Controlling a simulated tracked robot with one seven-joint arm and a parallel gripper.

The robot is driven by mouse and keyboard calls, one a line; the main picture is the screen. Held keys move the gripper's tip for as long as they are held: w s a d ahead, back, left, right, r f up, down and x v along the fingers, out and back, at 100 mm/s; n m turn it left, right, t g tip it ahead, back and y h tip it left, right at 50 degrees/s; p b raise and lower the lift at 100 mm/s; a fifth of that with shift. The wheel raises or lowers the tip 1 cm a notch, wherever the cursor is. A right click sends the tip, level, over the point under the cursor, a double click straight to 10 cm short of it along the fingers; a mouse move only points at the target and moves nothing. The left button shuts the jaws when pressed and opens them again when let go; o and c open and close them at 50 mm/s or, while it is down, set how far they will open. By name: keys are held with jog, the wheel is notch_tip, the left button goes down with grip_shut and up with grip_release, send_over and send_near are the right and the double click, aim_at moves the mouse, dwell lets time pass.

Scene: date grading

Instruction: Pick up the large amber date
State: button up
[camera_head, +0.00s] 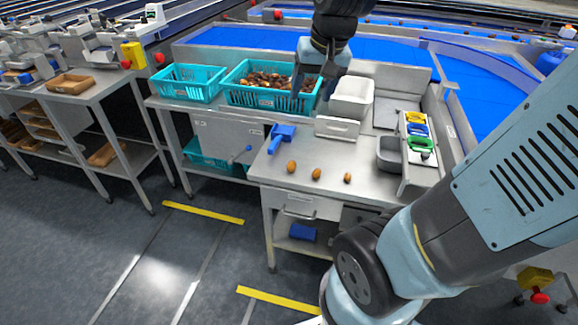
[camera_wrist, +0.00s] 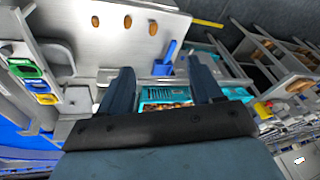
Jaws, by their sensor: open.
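Three dates lie apart in a row on the metal worktable. The left one in the head view, an amber date (camera_head: 291,166), looks the largest; it is the right one in the wrist view (camera_wrist: 153,28). The middle date (camera_head: 316,174) and the right date (camera_head: 347,178) look browner and smaller, though the size difference is slight. My gripper (camera_head: 315,87) is open with nothing between its fingers. It hangs over the right side of the teal crate of dates, behind and well away from the row. Its fingers (camera_wrist: 160,70) point down in the head view.
A blue scoop (camera_head: 282,137) lies just behind the amber date. A teal crate (camera_head: 262,103) full of dates and an emptier teal crate (camera_head: 186,95) stand behind. White bins (camera_head: 351,97) and a holder with coloured items (camera_head: 418,135) are to the right. The table front is clear.

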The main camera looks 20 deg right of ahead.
jog(key=w+f+m+g, duration=0.1)
jog(key=w+f+m, duration=0.1)
jog(key=w+f, duration=0.5)
jog(key=m+g+h, duration=0.1)
jog(key=m+g, duration=0.1)
send_over(291, 164)
notch_tip(291, 164, down, 13)
jog(key=f, duration=0.8)
jog(key=shift+a, duration=0.35)
jog(key=f, duration=0.3)
jog(key=shift+s+d+f, duration=0.1)
jog(key=shift+d+f, duration=0.2)
jog(key=shift+d, duration=0.05)
jog(key=shift+f, duration=0.75)
jog(key=shift+c, duration=0.5)
jog(key=c, duration=0.7)
jog(key=shift+r, duration=0.1)
